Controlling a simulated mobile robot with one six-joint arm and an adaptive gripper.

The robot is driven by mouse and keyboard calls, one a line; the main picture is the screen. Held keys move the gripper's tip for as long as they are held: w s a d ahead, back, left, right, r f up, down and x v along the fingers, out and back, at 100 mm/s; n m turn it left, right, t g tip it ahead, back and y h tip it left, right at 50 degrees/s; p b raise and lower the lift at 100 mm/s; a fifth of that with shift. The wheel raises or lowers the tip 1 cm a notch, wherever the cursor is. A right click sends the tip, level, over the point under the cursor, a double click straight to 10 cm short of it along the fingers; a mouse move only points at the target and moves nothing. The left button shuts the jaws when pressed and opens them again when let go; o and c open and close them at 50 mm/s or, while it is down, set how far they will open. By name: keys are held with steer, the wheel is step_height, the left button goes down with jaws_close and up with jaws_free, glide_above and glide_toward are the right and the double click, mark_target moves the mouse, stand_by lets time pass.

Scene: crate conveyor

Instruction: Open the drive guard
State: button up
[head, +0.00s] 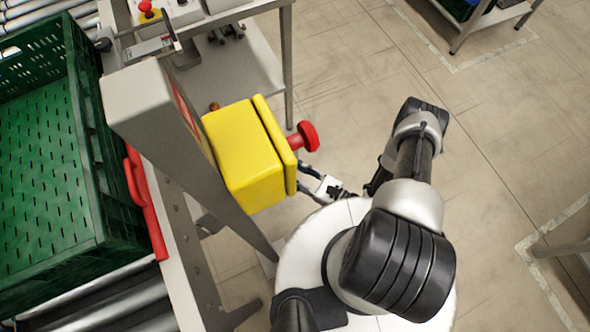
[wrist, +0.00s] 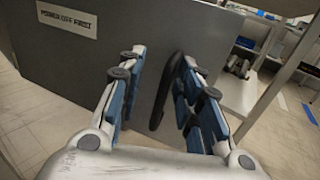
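The drive guard (wrist: 120,55) is a dark grey panel filling the upper left of the wrist view. It carries a white label (wrist: 67,20) reading "POWER OFF FIRST". A black upright handle (wrist: 160,105) stands on the panel near its right side. My gripper (wrist: 158,68) is open, its blue-padded fingers apart and pointing at the panel. The handle shows between the fingers, nearer the right one; I cannot tell whether they touch. In the head view my gripper (head: 312,178) is partly hidden behind the yellow box, and I cannot make out the guard there.
A yellow box (head: 242,155) with a red mushroom button (head: 304,137) is mounted on a grey post (head: 140,95), close to my gripper. A green crate (head: 45,150) stands on the roller conveyor (head: 125,305) at left. Open floor (head: 500,140) lies to the right.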

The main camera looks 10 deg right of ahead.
steer(key=shift+d, duration=0.1)
stand_by(0.4)
steer(key=v, duration=0.7)
steer(key=shift+d, duration=0.2)
steer(key=shift+s, duration=0.1)
stand_by(0.4)
